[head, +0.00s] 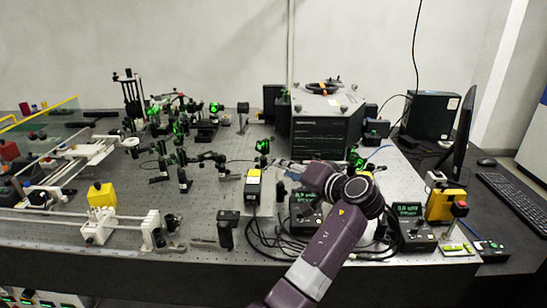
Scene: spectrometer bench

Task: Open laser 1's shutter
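My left arm comes up from the bottom middle of the head view and bends left at a dark wrist. My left gripper (282,166) is small and partly hidden there, over the bench behind a yellow-topped black box (253,190). I cannot tell whether its fingers are open or shut. Two black control boxes with green displays stand either side of the arm, one on the left (304,211) and one on the right (411,226). No label readable here marks laser 1 or its shutter. My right gripper is not in view.
The optical bench (205,205) carries many small mounts with green glints. A large black instrument (325,135) stands behind my wrist. A yellow box (445,205), a monitor (459,130) and a keyboard (515,197) are at right. Cables lie around the control boxes.

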